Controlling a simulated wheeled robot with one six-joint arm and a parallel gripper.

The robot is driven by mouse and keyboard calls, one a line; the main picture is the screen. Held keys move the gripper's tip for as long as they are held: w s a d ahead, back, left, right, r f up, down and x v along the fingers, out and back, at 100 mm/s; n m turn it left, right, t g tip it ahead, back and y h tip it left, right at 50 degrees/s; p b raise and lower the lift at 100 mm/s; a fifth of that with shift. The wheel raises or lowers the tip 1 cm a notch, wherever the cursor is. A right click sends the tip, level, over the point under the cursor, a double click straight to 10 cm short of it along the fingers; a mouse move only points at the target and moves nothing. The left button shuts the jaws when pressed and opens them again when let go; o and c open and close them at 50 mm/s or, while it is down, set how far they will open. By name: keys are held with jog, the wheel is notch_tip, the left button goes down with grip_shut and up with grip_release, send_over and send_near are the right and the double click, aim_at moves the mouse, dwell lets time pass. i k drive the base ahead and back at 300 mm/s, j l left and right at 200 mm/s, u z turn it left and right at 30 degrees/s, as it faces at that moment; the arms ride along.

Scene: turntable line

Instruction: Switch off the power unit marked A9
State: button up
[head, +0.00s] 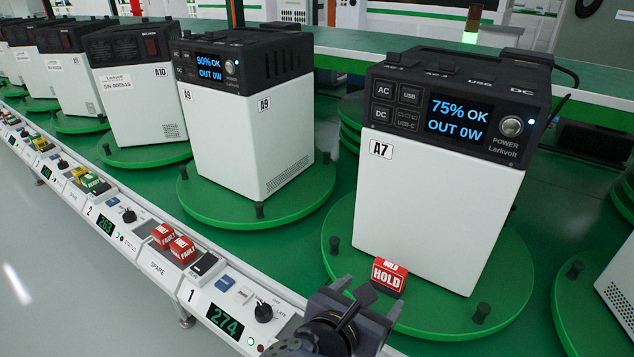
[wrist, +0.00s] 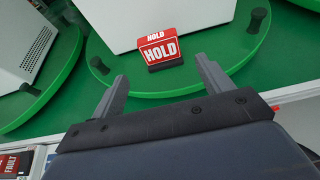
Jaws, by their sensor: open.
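The power unit marked A9 (head: 238,140) is a white box with a black top, standing upright on a green turntable. Its lit display (head: 210,68) reads "90% OK OUT 0W". Its round power button (head: 230,68) is right of the display, with a small blue light beside it. A9 labels show on its two visible sides. My gripper (head: 364,296) is at the bottom of the head view, in front of unit A7 and well away from A9's button. In the wrist view my gripper (wrist: 162,70) is open and empty, its fingers either side of a red HOLD tag beyond them.
Unit A7 (head: 430,210), reading "75% OK OUT 0W", stands on the nearer turntable with the HOLD tag (head: 389,276) at its foot. Unit A10 (head: 135,90) is left of A9. A control rail (head: 150,245) with red FAULT blocks (head: 174,243) runs along the front. Short black posts rise from the turntables.

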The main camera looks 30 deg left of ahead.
aim_at(229, 66)
jog(key=u, duration=1.7)
